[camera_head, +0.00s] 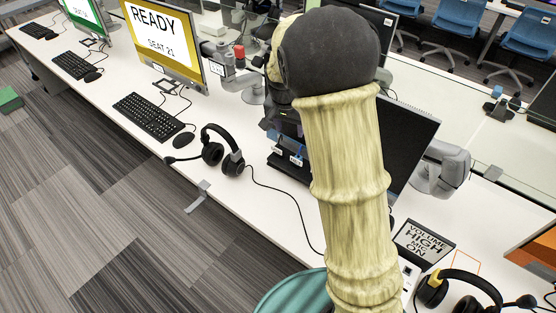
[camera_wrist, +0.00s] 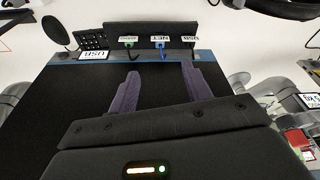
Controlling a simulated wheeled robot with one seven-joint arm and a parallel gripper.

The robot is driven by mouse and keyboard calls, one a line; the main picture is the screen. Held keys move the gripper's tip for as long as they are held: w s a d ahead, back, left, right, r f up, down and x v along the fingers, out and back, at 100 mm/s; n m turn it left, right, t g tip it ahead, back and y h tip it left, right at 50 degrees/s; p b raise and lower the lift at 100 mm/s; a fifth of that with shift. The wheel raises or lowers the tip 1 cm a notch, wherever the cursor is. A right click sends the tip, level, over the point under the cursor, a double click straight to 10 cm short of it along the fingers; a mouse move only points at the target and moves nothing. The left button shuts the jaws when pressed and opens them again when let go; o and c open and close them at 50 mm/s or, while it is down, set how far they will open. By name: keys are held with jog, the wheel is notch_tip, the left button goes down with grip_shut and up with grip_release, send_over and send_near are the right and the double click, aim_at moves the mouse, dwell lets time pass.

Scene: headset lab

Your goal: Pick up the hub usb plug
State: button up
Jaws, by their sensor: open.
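In the wrist view my gripper (camera_wrist: 160,74) is open and empty, its two purple fingers apart over a dark panel. Just beyond the fingertips is a dark hub (camera_wrist: 150,32) with a row of small cables and upside-down tags. A tag reading USB (camera_wrist: 193,41) sits at the row's right end, beyond the right finger; the dark plug under it is too small to make out clearly. A blue plug tagged NET (camera_wrist: 160,45) and a green plug (camera_wrist: 128,43) are to its left. In the head view my arm hides the gripper and most of the hub.
A separate USB sign (camera_wrist: 93,55) stands by a keypad (camera_wrist: 91,39) at left in the wrist view. In the head view a headset (camera_head: 222,150), keyboard (camera_head: 148,117), mouse (camera_head: 184,140) and monitor (camera_head: 165,40) are on the white desk. Another headset (camera_head: 460,279) lies at right.

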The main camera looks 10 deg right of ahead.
aim_at(277, 145)
jog(key=w+a+f+m+h+b, duration=0.1)
jog(key=w+a+f+b, duration=0.3)
jog(key=w, duration=0.5)
notch_tip(277, 145, down, 2)
jog(key=shift+w+a+f+m+t+h, duration=0.15)
jog(key=shift+w+a+m+t+h, duration=0.2)
jog(key=shift+a+m, duration=0.65)
jog(key=shift+s, duration=0.1)
jog(key=p+x, duration=0.1)
jog(key=x, duration=1.1)
jog(key=shift+f+p, duration=0.1)
jog(key=shift+p, duration=0.2)
